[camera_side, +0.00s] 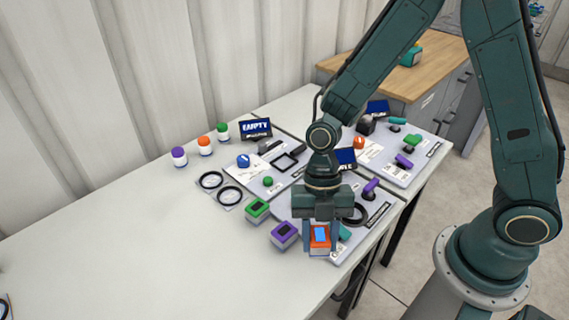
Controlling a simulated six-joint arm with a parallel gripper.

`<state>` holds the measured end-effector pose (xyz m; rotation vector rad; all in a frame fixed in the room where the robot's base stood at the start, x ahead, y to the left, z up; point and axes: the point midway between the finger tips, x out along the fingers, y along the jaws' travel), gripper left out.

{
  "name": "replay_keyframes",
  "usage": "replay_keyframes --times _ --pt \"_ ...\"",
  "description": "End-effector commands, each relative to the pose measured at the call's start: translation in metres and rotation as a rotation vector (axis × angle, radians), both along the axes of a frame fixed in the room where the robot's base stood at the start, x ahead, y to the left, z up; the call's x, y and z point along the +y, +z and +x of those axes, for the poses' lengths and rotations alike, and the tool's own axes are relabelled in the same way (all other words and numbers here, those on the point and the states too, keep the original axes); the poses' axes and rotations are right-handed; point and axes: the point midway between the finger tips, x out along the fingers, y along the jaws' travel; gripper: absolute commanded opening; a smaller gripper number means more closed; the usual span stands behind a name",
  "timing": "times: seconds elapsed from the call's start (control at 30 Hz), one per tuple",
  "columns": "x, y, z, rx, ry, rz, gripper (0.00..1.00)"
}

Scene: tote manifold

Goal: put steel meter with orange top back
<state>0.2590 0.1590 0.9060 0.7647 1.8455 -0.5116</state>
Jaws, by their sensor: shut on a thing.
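The steel meter with the orange top (319,241) is between the fingers of my gripper (320,238), near the front edge of the table. The top has a blue screen facing up. My gripper points down and is shut on this meter. Whether the meter touches the surface below is hard to tell. A meter with a purple top (284,235) and one with a green top (256,210) stand in a slanting row to its left.
Grey boards (262,178) with knobs and fittings lie on the white table (120,240). Black rings (230,195) lie left of them. Small capped jars (204,145) and a sign reading EMPTY (256,129) stand at the back. The table's left part is mostly clear.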

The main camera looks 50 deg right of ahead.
Motion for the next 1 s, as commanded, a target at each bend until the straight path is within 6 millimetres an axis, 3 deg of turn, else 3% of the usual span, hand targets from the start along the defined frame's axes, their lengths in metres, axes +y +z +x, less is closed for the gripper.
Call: replay_keyframes --times 0.27,0.7,1.0 --pt "0.000 -0.004 0.000 0.001 0.000 0.000 0.07" --pt "0.000 -0.038 -0.001 0.002 0.001 -0.001 0.07" --pt "0.000 -0.038 0.000 0.000 0.001 0.000 0.07"
